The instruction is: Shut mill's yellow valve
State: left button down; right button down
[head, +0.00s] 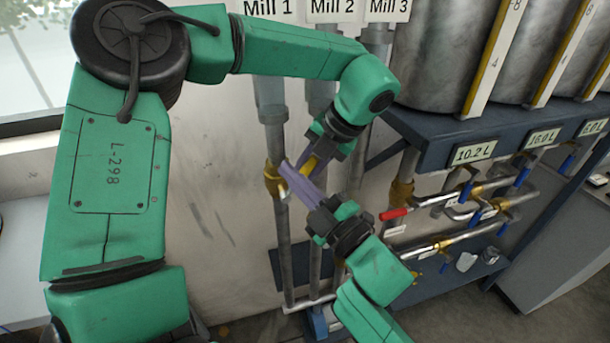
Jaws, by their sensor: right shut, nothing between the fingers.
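A yellow valve part (310,163) shows on the pipes below the Mill 2 sign (332,8), largely hidden behind my grippers. My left gripper (309,162) comes down to it from the upper right, with purple fingers close around the yellow. I cannot tell whether they grip it. My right gripper (290,172) reaches up from below. Its long purple fingers are shut and empty, and their tips cross in front of the pipes beside the yellow part. A brass valve body (272,180) sits on the pipe below the Mill 1 sign (267,8), just left of those tips.
At right, a dark blue rack (430,135) carries large metal tanks (445,50) and volume labels. Below it run pipes with several blue handles (522,177) and a red handle (393,214). A grey cabinet (560,260) stands at far right. The wall left of the pipes is bare.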

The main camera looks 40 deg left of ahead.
jog(key=w+f, duration=0.2)
jog(key=w, duration=0.1)
jog(key=shift+w+d, duration=0.1)
jog(key=shift+w, duration=0.05)
